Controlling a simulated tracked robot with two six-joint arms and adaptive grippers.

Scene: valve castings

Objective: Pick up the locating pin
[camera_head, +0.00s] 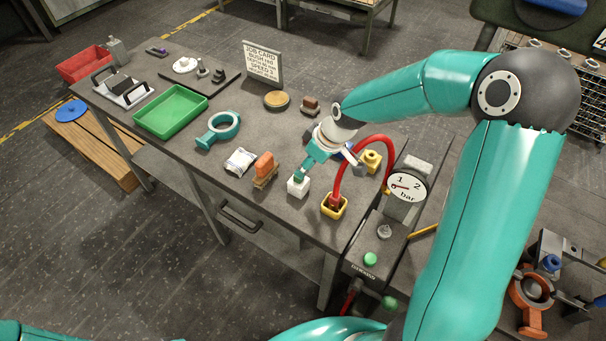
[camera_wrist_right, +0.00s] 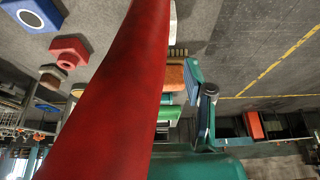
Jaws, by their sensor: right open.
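I cannot tell for certain which thing is the locating pin. Small grey, pin-like pieces (camera_head: 218,75) stand on a dark plate (camera_head: 222,88) at the back of the bench in the head view. My right gripper (camera_head: 330,172) is open over the bench's near right part, its fingers spread. One finger points down at a white block (camera_head: 298,187); I cannot tell whether they touch. A finger also shows in the right wrist view, where a red hose (camera_wrist_right: 110,95) hides much of the scene. My left gripper is out of view.
The red hose (camera_head: 341,170) arches beside my right gripper from a yellow-rimmed socket (camera_head: 334,211). A pressure gauge (camera_head: 406,187) stands to the right. An orange-brown block (camera_head: 265,168), a teal ring (camera_head: 221,127) and a green tray (camera_head: 171,107) lie further left.

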